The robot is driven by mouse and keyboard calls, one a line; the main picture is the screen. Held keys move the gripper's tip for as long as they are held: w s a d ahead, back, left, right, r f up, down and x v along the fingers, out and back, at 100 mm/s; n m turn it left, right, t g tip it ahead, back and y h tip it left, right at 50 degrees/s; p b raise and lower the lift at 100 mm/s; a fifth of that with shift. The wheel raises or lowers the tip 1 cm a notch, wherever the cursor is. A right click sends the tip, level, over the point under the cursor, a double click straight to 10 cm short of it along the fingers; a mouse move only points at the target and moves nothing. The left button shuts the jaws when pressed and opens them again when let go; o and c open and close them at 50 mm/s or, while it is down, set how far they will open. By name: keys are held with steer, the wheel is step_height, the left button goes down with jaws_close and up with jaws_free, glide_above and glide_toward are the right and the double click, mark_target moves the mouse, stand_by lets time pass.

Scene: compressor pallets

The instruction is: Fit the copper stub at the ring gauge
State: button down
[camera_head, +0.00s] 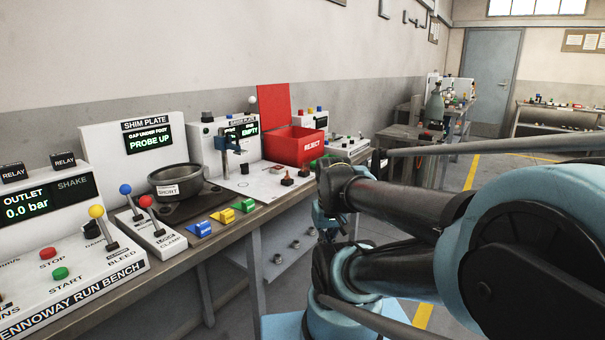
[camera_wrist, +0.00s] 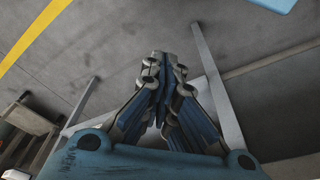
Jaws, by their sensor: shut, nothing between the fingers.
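My gripper (camera_wrist: 164,62) is shut and empty in the wrist view, over bare grey floor. In the head view the dark and blue end of my arm (camera_head: 325,215) hangs in front of the bench edge, apart from everything on the bench. A station with a green display reading EMPTY (camera_head: 249,128) stands at the back of the bench, with a blue clamp-like fixture (camera_head: 231,143) before it. I cannot tell whether this is the ring gauge. I cannot make out a copper stub; small dark pieces (camera_head: 287,181) on the white plate are too small to identify.
A red REJECT box (camera_head: 295,147) with raised lid stands on the bench. A dark round pot (camera_head: 178,183) sits by the shim plate panel (camera_head: 131,148). Blue, yellow and green blocks (camera_head: 221,216) line the front edge. Levers stand at left. The floor beyond my arm is open.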

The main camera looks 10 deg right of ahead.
steer(key=c, duration=2.3)
jaws_free()
steer(key=o, duration=0.5)
steer(key=shift+s+r, duration=0.2)
steer(key=shift+s, duration=0.05)
steer(key=shift+c, duration=0.2)
steer(key=o, duration=0.4)
steer(key=shift+s+r, duration=0.1)
steer(key=shift+r, duration=0.3)
steer(key=shift+c, duration=0.2)
step_height(320, 180, up, 20)
steer(key=m+g, duration=0.2)
steer(key=m, duration=0.7)
glide_above(304, 169)
steer(key=shift+w+r, duration=0.15)
steer(key=shift+w, duration=0.3)
steer(key=shift+f, duration=4.55)
